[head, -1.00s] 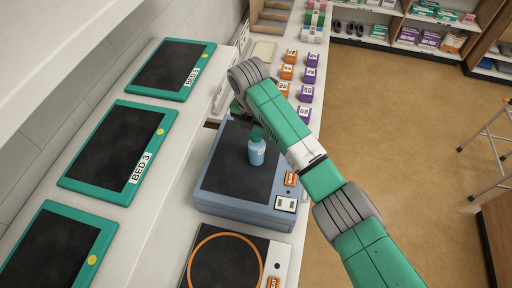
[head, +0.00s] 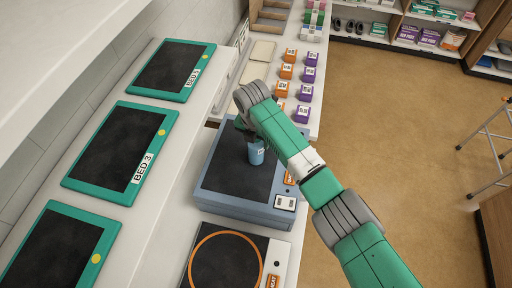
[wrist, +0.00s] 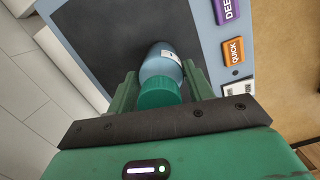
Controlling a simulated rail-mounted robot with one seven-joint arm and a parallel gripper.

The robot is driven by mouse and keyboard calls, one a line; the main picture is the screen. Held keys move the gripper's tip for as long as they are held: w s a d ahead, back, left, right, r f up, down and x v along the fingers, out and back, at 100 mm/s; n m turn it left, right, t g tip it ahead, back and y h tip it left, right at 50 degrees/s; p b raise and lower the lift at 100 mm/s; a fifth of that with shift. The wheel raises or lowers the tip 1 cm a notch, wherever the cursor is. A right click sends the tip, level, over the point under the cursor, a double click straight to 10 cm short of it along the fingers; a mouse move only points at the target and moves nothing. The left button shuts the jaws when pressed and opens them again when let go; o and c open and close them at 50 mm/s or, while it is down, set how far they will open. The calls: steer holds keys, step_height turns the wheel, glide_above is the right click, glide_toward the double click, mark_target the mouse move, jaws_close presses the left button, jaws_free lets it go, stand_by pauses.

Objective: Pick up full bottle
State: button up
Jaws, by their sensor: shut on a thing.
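The bottle (head: 256,152) is blue with a green cap and a white label. It stands on the dark top of the blue-grey scale-like box (head: 232,207), and I cannot tell whether its base touches that surface. In the wrist view the bottle (wrist: 161,62) sits between the two green fingers of my gripper (wrist: 160,88), its cap towards the camera. My gripper is shut on the bottle. In the head view my arm hides the cap and most of the gripper. How full the bottle is cannot be seen.
Below the box lies a black pad with an orange ring (head: 190,262). Orange and purple labelled blocks (head: 311,58) stand on the counter behind. Dark panels with green frames, one marked BED 3 (head: 120,152), lie on the ledge at left.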

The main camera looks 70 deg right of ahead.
steer(key=shift+r, duration=0.1)
steer(key=r, duration=0.3)
steer(key=shift+s+a+r+b, duration=0.1)
steer(key=shift+a+r+b, duration=0.15)
steer(key=shift+a+b, duration=0.1)
steer(key=s+a+p, duration=0.1)
steer(key=s+a, duration=0.1)
steer(key=a, duration=0.2)
steer(key=s+a+r+p, duration=0.1)
steer(key=s+a, duration=0.1)
steer(key=a, duration=0.3)
steer(key=s+a+p, duration=0.1)
steer(key=s+a, duration=0.2)
steer(key=a, duration=0.1)
steer(key=shift+a+r, duration=0.2)
steer(key=shift+a, duration=0.15)
